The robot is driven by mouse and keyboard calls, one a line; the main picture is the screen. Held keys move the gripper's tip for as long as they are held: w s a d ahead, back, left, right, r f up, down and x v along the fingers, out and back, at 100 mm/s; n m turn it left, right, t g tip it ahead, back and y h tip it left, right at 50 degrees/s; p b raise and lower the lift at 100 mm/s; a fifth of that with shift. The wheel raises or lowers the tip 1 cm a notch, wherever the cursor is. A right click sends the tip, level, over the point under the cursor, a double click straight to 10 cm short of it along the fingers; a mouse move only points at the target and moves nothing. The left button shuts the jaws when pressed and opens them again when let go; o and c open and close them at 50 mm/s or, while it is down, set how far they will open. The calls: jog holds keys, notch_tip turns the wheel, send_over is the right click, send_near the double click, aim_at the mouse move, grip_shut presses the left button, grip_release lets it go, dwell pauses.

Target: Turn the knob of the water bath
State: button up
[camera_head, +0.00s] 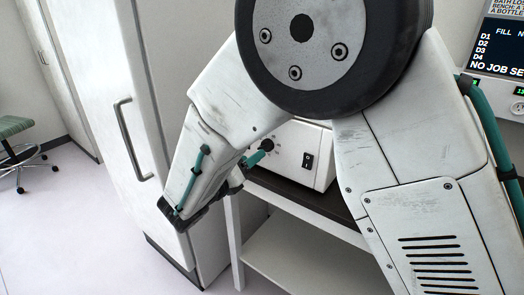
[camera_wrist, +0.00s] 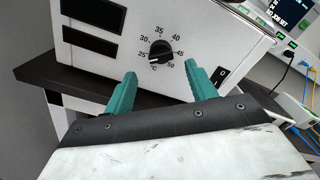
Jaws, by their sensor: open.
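The water bath (camera_head: 300,143) is a white box on a dark bench top, partly hidden behind my arm. Its black round knob (camera_wrist: 160,50) sits in a dial marked from 25 to 50 °C; its light mark seems to point to the lower left, near 25. The knob also shows in the head view (camera_head: 267,144), close to a green fingertip. My gripper (camera_wrist: 161,76) has two green fingers, open and empty. In the wrist view the fingertips lie below the knob, one to each side, apart from it. The gripper also shows in the head view (camera_head: 256,158).
A black rocker switch (camera_wrist: 221,76) is right of the knob on the bath's front. The dark bench top (camera_wrist: 70,82) edge runs below. A tall white cabinet (camera_head: 95,110) stands left of my arm. A screen (camera_head: 498,45) and cables are at right.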

aim_at(266, 147)
jog(key=x, duration=0.6)
jog(key=c, duration=1)
